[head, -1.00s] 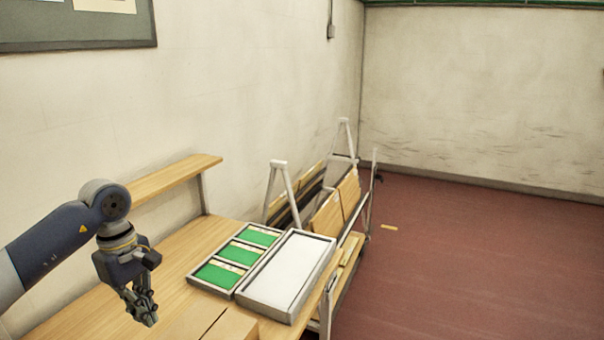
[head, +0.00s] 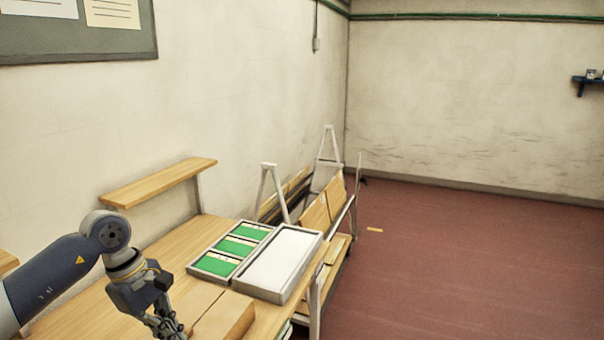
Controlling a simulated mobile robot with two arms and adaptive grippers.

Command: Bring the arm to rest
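My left arm comes in from the left in the head view, with its elbow above the wooden workbench (head: 185,245). My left gripper (head: 171,332) points downward at the bottom edge of the picture, beside a wooden box (head: 226,317). The fingertips are small and partly cut off by the frame edge, so I cannot tell whether they are open or shut. I see nothing held in the gripper. My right gripper is not in view.
A tray with green sections (head: 232,250) and a white-surfaced tray (head: 279,262) lie on the bench. A wooden shelf (head: 160,184) is on the wall side. A cart with boards (head: 317,214) stands beyond.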

